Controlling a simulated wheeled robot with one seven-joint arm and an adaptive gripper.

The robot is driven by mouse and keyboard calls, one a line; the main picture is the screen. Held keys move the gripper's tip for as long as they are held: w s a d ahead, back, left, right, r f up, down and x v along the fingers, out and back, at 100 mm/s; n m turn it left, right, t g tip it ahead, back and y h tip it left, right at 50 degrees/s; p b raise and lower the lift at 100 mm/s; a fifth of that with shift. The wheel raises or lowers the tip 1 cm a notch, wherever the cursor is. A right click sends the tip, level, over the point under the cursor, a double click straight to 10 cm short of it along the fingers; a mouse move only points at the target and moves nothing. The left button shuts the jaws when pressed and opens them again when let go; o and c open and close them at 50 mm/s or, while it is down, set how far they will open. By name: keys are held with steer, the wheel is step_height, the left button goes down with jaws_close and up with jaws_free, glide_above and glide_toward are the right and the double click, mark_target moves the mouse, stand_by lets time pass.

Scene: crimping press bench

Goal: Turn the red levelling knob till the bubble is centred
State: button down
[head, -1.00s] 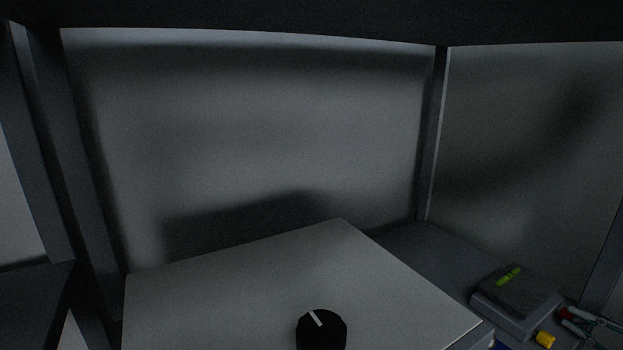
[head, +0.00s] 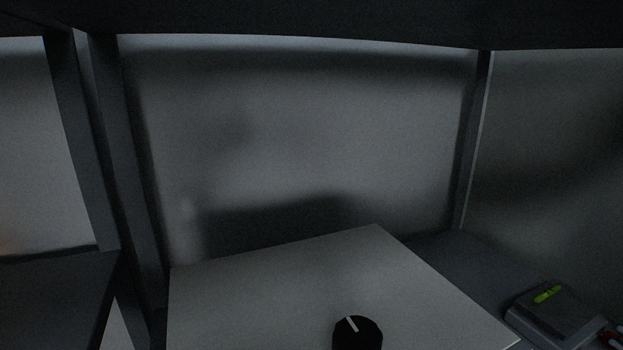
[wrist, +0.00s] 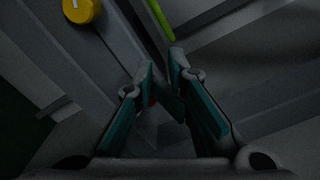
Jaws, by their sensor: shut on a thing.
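The red levelling knob shows as a small dark red patch (wrist: 152,101) between my gripper's fingers in the wrist view. It is mostly hidden by them. My gripper (wrist: 162,68) is shut on it, its two teal-padded fingers close together. In the head view only a bit of red (head: 605,335) shows at the lower right edge, beside the grey block. The yellow-green bubble vial (head: 547,294) lies on top of that block, and part of it shows in the wrist view (wrist: 159,18). I cannot make out where the bubble is.
A yellow knob (wrist: 81,9) stands left of my fingers in the wrist view. A large pale box (head: 300,285) with a black knob (head: 357,334) fills the head view's lower middle. Dark frame posts and grey panels enclose the bench.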

steer(key=p+v, duration=0.1)
steer(key=v, duration=0.5)
stand_by(0.3)
